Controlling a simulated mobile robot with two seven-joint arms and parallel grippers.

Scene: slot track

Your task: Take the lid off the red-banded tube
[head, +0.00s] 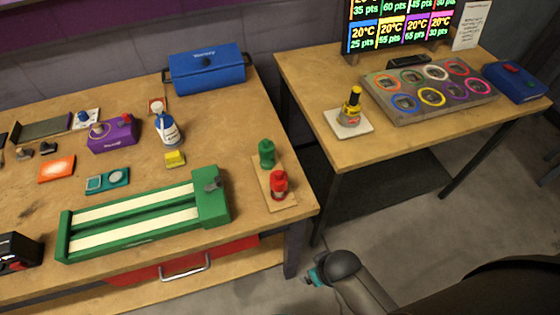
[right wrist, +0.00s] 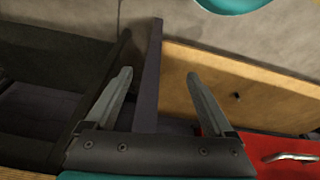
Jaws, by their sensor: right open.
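A tray (head: 421,115) on the right-hand table holds several round pieces with coloured rings. One ring at its back right (head: 458,68) looks red-orange, and others look reddish too. I cannot tell which belongs to the red-banded tube, nor make out a lid. My right gripper (right wrist: 159,73) is open and empty in the right wrist view, with its fingers wide apart over the table's leg and edge. In the head view my right arm is low, in front of the gap between the tables, far from the tray. My left gripper is not in view.
A red drawer (right wrist: 275,146) is low down.

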